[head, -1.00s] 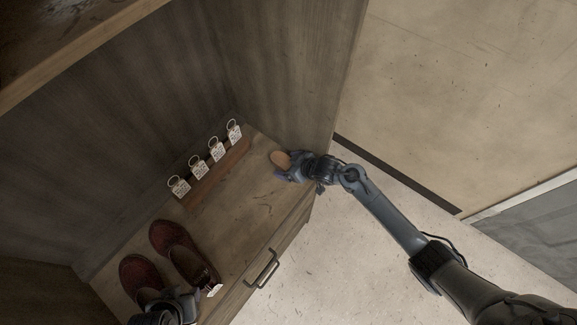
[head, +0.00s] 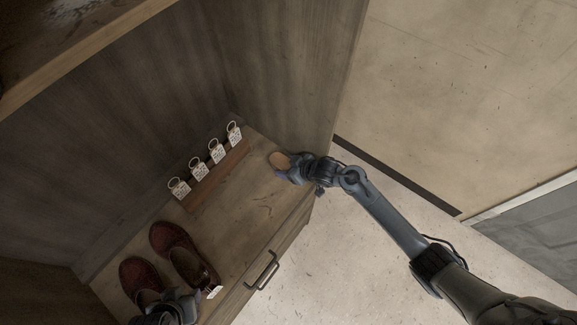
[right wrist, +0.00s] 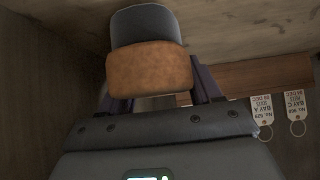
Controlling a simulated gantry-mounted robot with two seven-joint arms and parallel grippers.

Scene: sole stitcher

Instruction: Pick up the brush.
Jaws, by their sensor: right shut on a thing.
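The brush (head: 279,160) is at the right end of the wooden shelf top, near the side panel; its orange-brown oval back shows in the head view. In the right wrist view the brush (right wrist: 148,70) shows a brown block with a dark grey part beyond it. My right gripper (head: 290,171) is shut on the brush, its fingers on either side of it. Whether the brush touches the shelf is hard to tell. My left gripper (head: 186,301) is at the lower left by the shoes; its fingers are too unclear to read.
A pair of dark red shoes (head: 172,240) stands at the left of the shelf top (head: 240,215), with a white tag on one. Several tags on rings (head: 216,152) stand along a wooden strip (head: 222,172) at the back. A drawer handle (head: 262,270) is on the front. The shelf's middle is clear.

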